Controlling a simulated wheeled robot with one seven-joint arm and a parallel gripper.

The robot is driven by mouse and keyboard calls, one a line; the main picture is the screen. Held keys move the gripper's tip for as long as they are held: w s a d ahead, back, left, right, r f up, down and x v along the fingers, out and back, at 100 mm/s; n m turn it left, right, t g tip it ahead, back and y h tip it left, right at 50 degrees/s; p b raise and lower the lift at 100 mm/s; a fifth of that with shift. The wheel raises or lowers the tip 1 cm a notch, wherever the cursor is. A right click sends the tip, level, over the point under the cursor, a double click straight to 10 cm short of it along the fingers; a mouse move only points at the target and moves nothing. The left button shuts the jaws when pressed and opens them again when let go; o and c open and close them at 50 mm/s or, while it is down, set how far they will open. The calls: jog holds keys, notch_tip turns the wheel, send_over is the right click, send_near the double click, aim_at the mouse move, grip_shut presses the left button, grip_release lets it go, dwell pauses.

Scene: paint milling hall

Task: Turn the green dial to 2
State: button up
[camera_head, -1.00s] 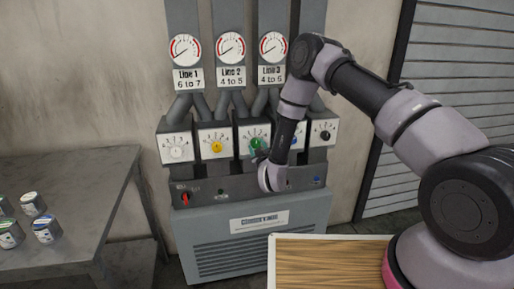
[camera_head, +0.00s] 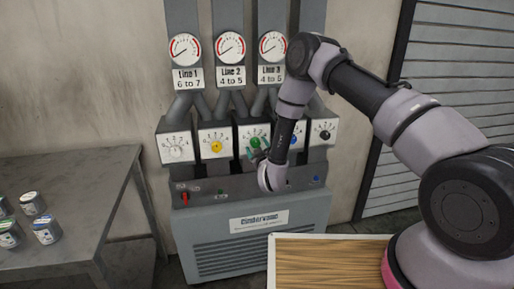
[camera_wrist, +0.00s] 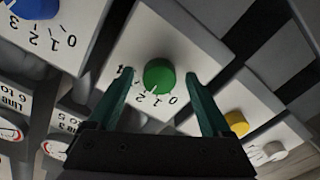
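The green dial (camera_head: 256,142) sits on the white plate of the middle box in the row. In the wrist view the green dial (camera_wrist: 158,74) is seen from close up, with numbers printed around one side of it. A pale pointer mark shows on its numbered side, near the 1 and 2; I cannot tell exactly which it meets. My gripper (camera_wrist: 158,104) is open, with one green finger on each side of the dial and gaps visible between them. In the head view my gripper (camera_head: 256,154) is right at the dial, and the wrist partly hides the area.
White (camera_head: 176,152), yellow (camera_head: 216,146), blue (camera_head: 293,141) and black (camera_head: 325,135) dials flank it closely. Gauges (camera_head: 231,47) hang above. A red switch (camera_head: 184,197) is on the ledge below. A metal table (camera_head: 70,185) with cans stands left; a wooden board (camera_head: 325,262) is in front.

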jog(key=shift+s, duration=0.1)
jog(key=v, duration=1)
jog(key=shift+s, duration=0.35)
jog(key=shift+d, duration=0.1)
